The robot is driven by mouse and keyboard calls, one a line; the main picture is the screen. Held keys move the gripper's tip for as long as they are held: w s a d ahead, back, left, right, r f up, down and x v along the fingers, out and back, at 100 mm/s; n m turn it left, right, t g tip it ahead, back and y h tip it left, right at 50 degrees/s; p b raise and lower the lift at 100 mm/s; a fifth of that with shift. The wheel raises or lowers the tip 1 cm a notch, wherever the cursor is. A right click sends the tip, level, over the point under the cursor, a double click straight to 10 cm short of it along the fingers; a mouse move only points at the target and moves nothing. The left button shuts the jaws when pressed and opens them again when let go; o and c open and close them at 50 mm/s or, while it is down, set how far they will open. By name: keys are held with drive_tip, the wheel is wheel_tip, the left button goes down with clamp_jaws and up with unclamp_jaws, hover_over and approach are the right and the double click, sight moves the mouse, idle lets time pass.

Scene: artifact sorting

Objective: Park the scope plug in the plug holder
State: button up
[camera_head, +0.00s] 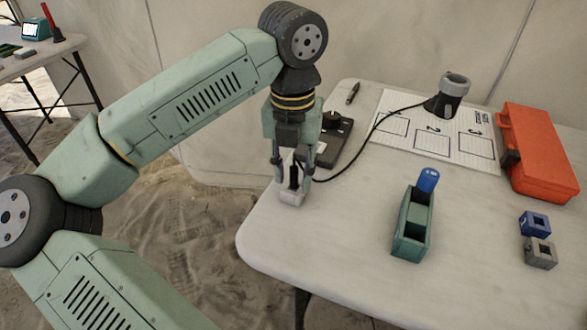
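My gripper (292,181) points down near the table's left edge, with one finger on each side of a dark upright piece that looks like the scope plug (294,178). I cannot tell whether the fingers touch it. A small pale block, likely the plug holder (291,198), is directly below, at the fingertips. I cannot tell whether the plug sits in it or just above it. A black cable (368,142) runs from beside the gripper to the dark scope (447,96) with a grey top, standing at the back of the table.
A dark device with a knob (336,135) lies just behind my gripper. A green holder (401,245) with a blue cylinder (428,180), a marked sheet (400,145), an orange case (540,155) and blue (535,223) and grey (541,253) blocks are to the right. The front middle is clear.

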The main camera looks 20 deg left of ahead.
sight(293, 166)
drive_tip(key=shift+r, duration=0.1)
wheel_tip(293, 166, up, 12)
drive_tip(key=shift+p, duration=0.3)
drive_tip(key=shift+r, duration=0.1)
idle(0.4)
